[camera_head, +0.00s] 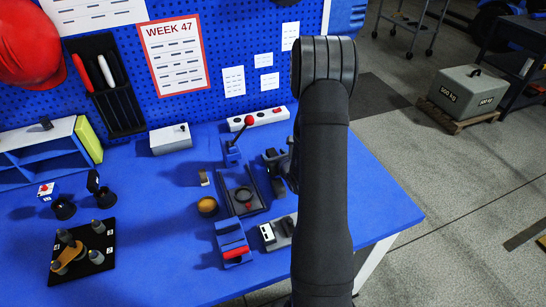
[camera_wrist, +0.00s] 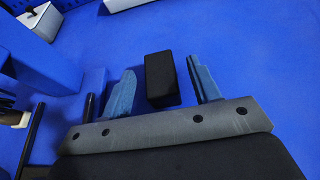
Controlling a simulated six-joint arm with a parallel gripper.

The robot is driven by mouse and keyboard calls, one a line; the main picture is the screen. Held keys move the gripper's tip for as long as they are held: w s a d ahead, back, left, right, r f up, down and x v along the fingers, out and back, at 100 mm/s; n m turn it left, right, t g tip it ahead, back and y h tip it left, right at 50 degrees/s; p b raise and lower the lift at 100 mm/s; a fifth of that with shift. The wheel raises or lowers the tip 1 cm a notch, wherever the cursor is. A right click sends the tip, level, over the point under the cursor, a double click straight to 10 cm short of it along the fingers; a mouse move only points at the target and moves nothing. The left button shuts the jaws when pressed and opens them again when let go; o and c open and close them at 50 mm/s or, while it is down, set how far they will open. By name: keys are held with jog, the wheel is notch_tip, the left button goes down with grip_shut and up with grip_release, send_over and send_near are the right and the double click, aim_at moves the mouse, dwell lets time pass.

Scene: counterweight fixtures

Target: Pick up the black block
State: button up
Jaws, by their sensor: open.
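The black block (camera_wrist: 162,80) is a dark rectangular piece on the blue table in the wrist view. My gripper (camera_wrist: 160,68) is open, with one blue finger on the block's left and one on its right. A gap of blue table shows on the left; the right finger is closer. I cannot tell how far the fingers are above the table. In the head view, my arm covers much of the area around the gripper, and I cannot make out the black block there.
Left of my arm stand a red-knobbed lever (camera_head: 232,153), a dark square fixture (camera_head: 240,190), a yellow-brown ball (camera_head: 207,205) and a blue fixture with a red bar (camera_head: 233,245). A white power strip (camera_head: 257,118) lies behind. The table's right side (camera_head: 385,205) is clear.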

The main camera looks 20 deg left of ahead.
aim_at(275, 152)
jog(key=shift+x, duration=1.4)
jog(key=c, duration=1.1)
jog(key=shift+r, duration=0.2)
jog(key=shift+r, duration=0.6)
jog(key=r, duration=0.1)
jog(key=d+r, duration=0.1)
jog(key=r, duration=0.1)
jog(key=shift+r, duration=0.15)
jog(key=w+d+r+m+t+h, duration=0.1)
jog(key=d+r+m+h, duration=0.1)
jog(key=d, duration=0.8)
jog(key=w+d+r+m+t+h, duration=0.1)
jog(key=d+r, duration=0.3)
jog(key=d, duration=0.6)
jog(key=w+d+r+m+t+h, duration=0.1)
jog(key=w+d+r+m+h, duration=0.1)
jog(key=d, duration=0.9)
jog(key=shift+r+m+t+h, duration=0.3)
jog(key=shift+r+m+h, duration=0.15)
jog(key=shift+r, duration=0.3)
